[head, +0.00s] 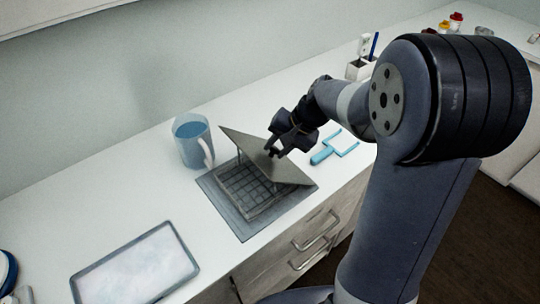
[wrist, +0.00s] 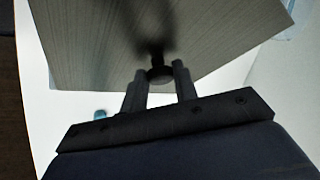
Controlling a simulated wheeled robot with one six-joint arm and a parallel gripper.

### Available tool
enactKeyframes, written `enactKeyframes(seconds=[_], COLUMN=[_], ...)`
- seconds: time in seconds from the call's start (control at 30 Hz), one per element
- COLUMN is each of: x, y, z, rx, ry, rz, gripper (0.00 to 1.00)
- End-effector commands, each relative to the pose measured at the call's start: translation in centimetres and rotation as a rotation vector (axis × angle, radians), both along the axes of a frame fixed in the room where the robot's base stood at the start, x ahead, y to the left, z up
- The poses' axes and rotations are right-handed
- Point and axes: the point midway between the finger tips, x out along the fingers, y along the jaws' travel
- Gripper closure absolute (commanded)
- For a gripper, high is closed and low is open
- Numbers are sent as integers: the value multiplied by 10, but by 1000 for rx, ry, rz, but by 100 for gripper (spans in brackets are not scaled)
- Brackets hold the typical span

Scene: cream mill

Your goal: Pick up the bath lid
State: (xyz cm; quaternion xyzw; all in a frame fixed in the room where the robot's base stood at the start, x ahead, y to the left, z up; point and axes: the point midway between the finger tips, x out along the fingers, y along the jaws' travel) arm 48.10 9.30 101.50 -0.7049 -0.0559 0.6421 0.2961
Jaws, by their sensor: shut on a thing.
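The bath lid (head: 262,155) is a thin grey-brown plate, held tilted above a dark box-like bath (head: 243,190) with a gridded inside. My gripper (head: 275,150) is shut on the lid's small knob, at the middle of its upper face. In the wrist view the lid (wrist: 110,45) fills the upper part. There the round dark knob (wrist: 160,75) sits between the two fingers of my gripper (wrist: 160,80). The lid's left corner is raised, and the right side hangs low over the bath's right edge. I cannot tell whether the lid still touches the bath.
The bath stands on a dark grey mat (head: 237,222). A blue jug (head: 190,142) stands close behind at left. A light-blue tool (head: 323,154) lies to the right. A framed tablet-like panel (head: 137,268) lies at front left. The counter between panel and mat is clear.

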Motion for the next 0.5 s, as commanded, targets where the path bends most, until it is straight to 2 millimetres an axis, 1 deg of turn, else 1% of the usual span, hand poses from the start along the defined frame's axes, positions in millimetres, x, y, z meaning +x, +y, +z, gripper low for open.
enactKeyframes(seconds=[0.27,0.37,0.5], x=[1,1,1], y=[0,0,0], z=[4,16,45], rx=[1,1,0], ry=[-3,-7,-8], rz=[1,1,1], gripper=[92,92,92])
